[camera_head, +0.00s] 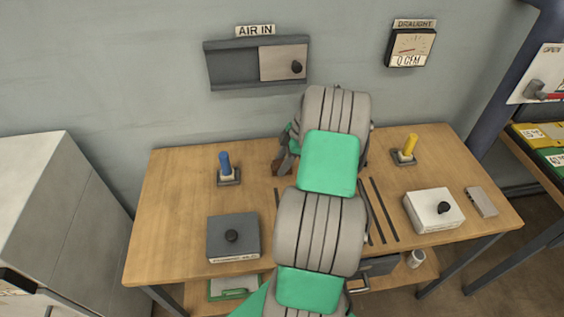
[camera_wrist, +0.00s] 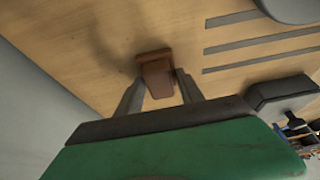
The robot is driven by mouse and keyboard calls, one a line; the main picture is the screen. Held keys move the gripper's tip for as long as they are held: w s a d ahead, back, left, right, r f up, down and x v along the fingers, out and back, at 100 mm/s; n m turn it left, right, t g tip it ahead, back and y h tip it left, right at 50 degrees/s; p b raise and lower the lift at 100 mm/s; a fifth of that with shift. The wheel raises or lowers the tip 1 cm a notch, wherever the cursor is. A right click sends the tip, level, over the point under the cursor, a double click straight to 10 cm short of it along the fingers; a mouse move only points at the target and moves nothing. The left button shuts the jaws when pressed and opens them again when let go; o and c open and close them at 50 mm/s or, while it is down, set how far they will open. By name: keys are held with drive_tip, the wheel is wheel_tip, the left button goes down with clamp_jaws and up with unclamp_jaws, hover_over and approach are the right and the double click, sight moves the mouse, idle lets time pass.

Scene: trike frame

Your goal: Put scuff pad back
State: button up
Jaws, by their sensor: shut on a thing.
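A small reddish-brown block (camera_wrist: 155,77), which I take to be the scuff pad, is between the two fingers of my gripper (camera_wrist: 158,90) in the wrist view. My gripper is shut on it. In the head view the block (camera_head: 279,168) shows as a brown patch below my gripper (camera_head: 284,160), left of my arm, over the back middle of the wooden table (camera_head: 165,235). A shadow lies close to it; I cannot tell whether it touches the tabletop. My arm hides part of the table's middle.
A blue peg (camera_head: 225,163) and a yellow peg (camera_head: 409,145) stand in bases. A dark box (camera_head: 225,247), a white box (camera_head: 427,217) and a grey block (camera_head: 481,202) lie nearer the front. Dark strips (camera_head: 384,210) mark the middle. Bare wood lies at left. A wall panel (camera_head: 230,67) hangs behind.

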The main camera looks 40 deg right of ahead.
drive_tip(key=o, duration=1.3)
drive_tip(key=shift+f, duration=0.1)
drive_tip(key=v, duration=1.2)
wheel_tip(320, 180, up, 4)
drive_tip(key=m, duration=0.1)
hover_over(274, 165)
drive_tip(key=w+a+r+m+h, duration=0.1)
drive_tip(key=w+a+r+m, duration=0.15)
drive_tip(key=a, duration=1.05)
drive_tip(key=s+a+m+h, duration=0.2)
drive_tip(key=s+a+m, duration=0.5)
drive_tip(key=s+a, duration=0.7)
drive_tip(key=shift+a+f+t+h+p, duration=0.3)
drive_tip(key=shift+a+f+t+h, duration=0.1)
drive_tip(key=shift+a, duration=0.4)
drive_tip(key=shift+m, duration=0.25)
